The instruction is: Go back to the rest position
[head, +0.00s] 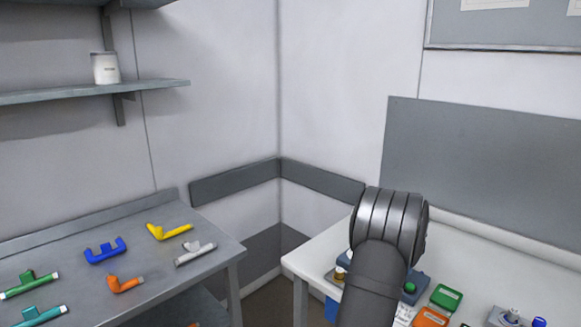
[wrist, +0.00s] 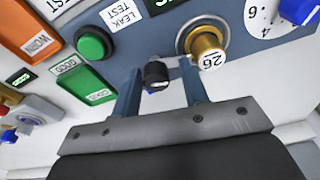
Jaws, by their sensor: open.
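My gripper (wrist: 162,92) shows in the wrist view with its two blue-grey fingers spread apart. It is open, and nothing is clearly held between the fingers. A small black knob (wrist: 156,73) on the panel shows between the fingertips. The brass knob marked 26 (wrist: 207,51) is just beyond the right finger. Whether the fingers touch the panel I cannot tell. In the head view my arm reaches over the white table (head: 463,258) on the right, and it hides my gripper there.
A grey table (head: 185,277) on the left holds several coloured agitators, including a yellow one (head: 168,232). A white jar (head: 105,68) stands on the wall shelf.

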